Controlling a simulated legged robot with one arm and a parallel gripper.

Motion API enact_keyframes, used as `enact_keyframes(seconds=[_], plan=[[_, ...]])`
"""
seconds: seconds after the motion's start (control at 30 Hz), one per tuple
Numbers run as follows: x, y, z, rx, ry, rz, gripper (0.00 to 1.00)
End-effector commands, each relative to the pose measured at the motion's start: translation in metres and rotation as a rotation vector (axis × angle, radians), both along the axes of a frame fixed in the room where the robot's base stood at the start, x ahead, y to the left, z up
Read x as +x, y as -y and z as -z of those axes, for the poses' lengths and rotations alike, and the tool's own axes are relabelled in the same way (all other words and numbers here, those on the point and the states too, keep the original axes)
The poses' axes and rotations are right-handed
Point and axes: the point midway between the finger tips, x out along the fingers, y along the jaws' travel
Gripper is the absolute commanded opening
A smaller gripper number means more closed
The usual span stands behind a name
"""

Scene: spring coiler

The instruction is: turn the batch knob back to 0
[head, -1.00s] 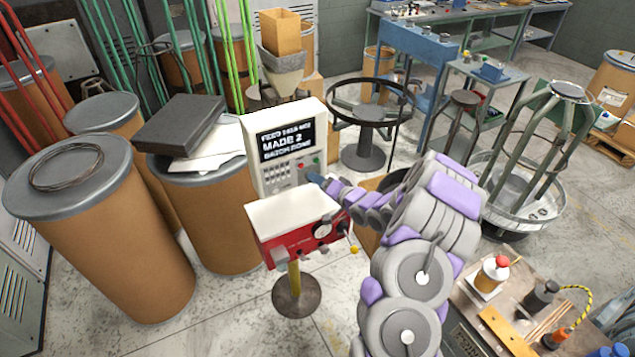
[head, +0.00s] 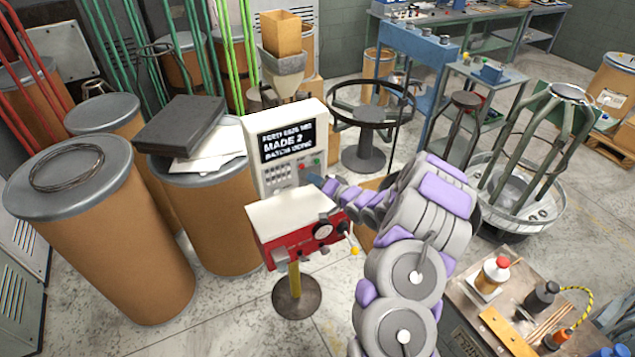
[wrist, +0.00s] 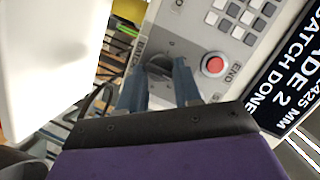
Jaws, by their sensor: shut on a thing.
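The control panel (head: 246,149) stands upright behind the red and white machine. Its display (head: 288,143) reads "MADE 2" and "BATCH DONE". My gripper (head: 316,181) is at the panel's lower right in the head view, where my own arm hides the knob. In the wrist view, the two fingers of my gripper (wrist: 158,82) are on either side of the dark batch knob (wrist: 159,65) and shut on it. The word "BATCH" is partly readable beside it. The knob's pointer and scale cannot be read.
A red END button (wrist: 214,65) sits close beside the fingers, with a keypad (wrist: 240,17) beyond it. The red machine (head: 297,235) with a white top stands on a yellow post just in front of the panel. A cluttered bench (head: 470,285) is at the lower right.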

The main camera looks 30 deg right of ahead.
Motion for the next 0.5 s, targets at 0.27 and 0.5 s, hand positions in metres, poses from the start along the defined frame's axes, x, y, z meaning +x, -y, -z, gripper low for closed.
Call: enact_keyframes(seconds=[0.27,0.5], plan=[[-0.0007,0.0003,0.0031,-0.005,-0.006,0.000,0.03],[-0.0007,0.0000,0.0031,-0.077,-0.005,0.000,0.03]])
